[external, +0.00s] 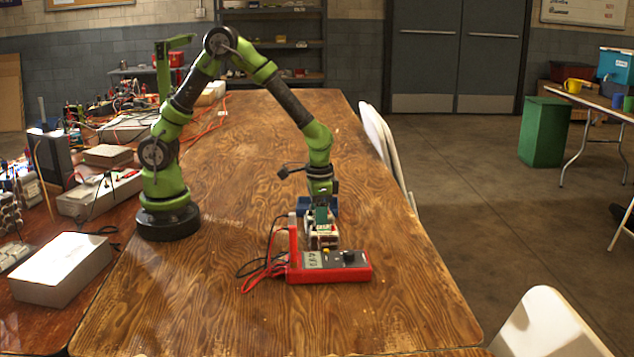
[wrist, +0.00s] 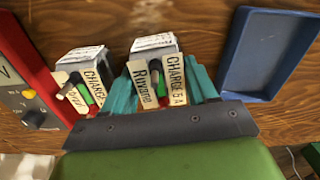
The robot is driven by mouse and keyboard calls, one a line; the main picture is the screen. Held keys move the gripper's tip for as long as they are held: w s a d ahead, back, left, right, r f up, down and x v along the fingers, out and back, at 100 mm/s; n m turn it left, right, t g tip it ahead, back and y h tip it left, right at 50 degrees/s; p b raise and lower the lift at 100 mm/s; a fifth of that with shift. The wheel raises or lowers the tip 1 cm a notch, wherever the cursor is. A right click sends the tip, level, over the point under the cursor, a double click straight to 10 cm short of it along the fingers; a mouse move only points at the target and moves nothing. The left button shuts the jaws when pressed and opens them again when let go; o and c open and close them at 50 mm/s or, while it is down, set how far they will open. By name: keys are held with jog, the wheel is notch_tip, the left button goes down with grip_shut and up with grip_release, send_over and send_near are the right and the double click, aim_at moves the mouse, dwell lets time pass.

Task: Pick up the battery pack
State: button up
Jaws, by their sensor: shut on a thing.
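A battery pack (wrist: 172,78) with a white top and labels reading "CHARGE 5A" and "Ruvane" stands between the teal fingers of my gripper (wrist: 163,84) in the wrist view. The fingers are shut on its two sides. A second, similar pack (wrist: 88,68) stands to its left, apart from the fingers. In the external view my gripper (external: 321,216) points down at the packs (external: 323,238), behind the red meter. There the two packs are hard to tell apart, and the held pack's underside is hidden.
A red meter (external: 330,268) with cables lies in front of the packs; its edge shows in the wrist view (wrist: 22,75). A blue tray (wrist: 226,60) lies to the right of the held pack. The wooden table (external: 400,300) is clear in front and to the right.

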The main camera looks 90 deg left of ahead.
jog(key=shift+r, duration=0.55)
jog(key=r, duration=0.1)
jog(key=s+r, duration=0.1)
jog(key=shift+r, duration=0.35)
jog(key=s, duration=0.4)
jog(key=s+a, duration=0.1)
jog(key=s, duration=0.4)
jog(key=s+r, duration=0.1)
jog(key=s, duration=0.4)
jog(key=shift+s+a+r, duration=0.1)
jog(key=shift+a, duration=0.25)
jog(key=shift+s+a, duration=0.2)
jog(key=shift+a, duration=0.05)
jog(key=a+n, duration=0.7)
jog(key=n, duration=0.9)
jog(key=w+a, duration=0.1)
jog(key=w, duration=0.9)
jog(key=w+a, duration=0.1)
jog(key=w, duration=0.4)
jog(key=shift+w+a+f, duration=0.3)
jog(key=shift+f, duration=0.1)
jog(key=shift+w+f, duration=0.2)
jog(key=shift+f, duration=1.6)
